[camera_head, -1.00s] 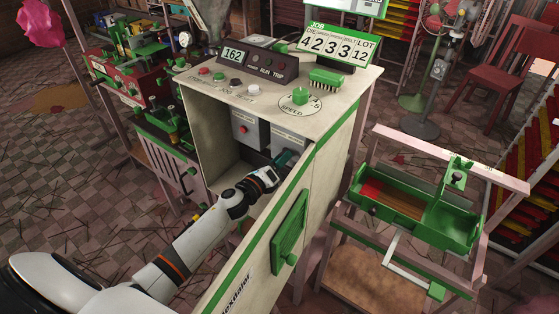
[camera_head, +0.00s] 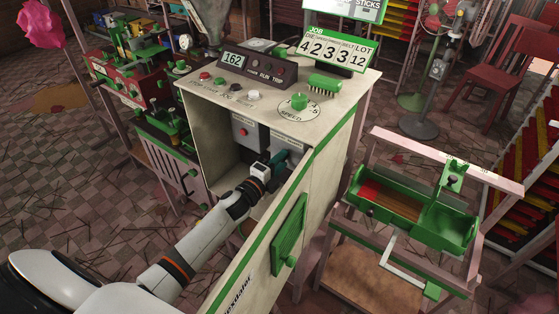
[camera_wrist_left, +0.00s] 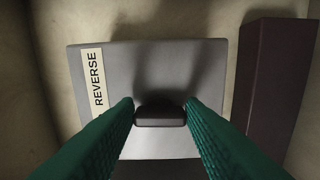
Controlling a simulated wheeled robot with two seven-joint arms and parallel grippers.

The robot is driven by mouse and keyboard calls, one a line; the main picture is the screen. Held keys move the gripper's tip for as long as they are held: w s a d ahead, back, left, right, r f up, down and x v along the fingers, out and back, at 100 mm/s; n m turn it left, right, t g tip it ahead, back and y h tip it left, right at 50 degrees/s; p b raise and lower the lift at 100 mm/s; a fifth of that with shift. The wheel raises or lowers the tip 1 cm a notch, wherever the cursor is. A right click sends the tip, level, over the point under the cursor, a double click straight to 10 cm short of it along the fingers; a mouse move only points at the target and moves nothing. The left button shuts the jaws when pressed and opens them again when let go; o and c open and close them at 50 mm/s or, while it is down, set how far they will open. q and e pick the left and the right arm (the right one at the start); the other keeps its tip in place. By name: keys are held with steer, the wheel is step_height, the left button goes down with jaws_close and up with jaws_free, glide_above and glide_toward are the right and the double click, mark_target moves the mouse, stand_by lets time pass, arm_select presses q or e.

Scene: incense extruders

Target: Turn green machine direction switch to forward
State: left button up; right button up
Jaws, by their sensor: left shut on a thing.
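The green machine (camera_head: 335,150) stands in the middle of the head view, with its cabinet open toward me. Inside is a grey switch box (camera_head: 290,136), partly hidden by my left gripper. In the left wrist view the grey box (camera_wrist_left: 205,70) carries a REVERSE label (camera_wrist_left: 96,80) on its left side, turned sideways. A dark switch handle (camera_wrist_left: 160,116) sticks out from the box. My left gripper (camera_head: 286,158) is inside the cabinet, its green fingers shut on the handle from both sides. Any FORWARD label is not visible. My right gripper is not in view.
A second grey box with a red button (camera_head: 244,130) is beside the switch box. A dark upright block (camera_wrist_left: 275,80) stands right of the switch box. The cabinet door (camera_head: 270,235) stands close to my left arm. Knobs and a brush (camera_head: 325,83) are on top.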

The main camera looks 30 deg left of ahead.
arm_select(q)
steer(key=shift+a+r+n+p, duration=0.1)
steer(key=shift+n+p, duration=0.65)
steer(key=shift+n, duration=1.55)
steer(key=shift+r+n+p, duration=0.1)
steer(key=shift+n+p, duration=0.6)
steer(key=shift+n, duration=1.6)
steer(key=o, duration=1)
steer(key=s, duration=0.4)
steer(key=s+a, duration=0.1)
steer(key=s, duration=0.3)
steer(key=s+b, duration=0.1)
steer(key=s, duration=0.3)
steer(key=shift+a, duration=0.35)
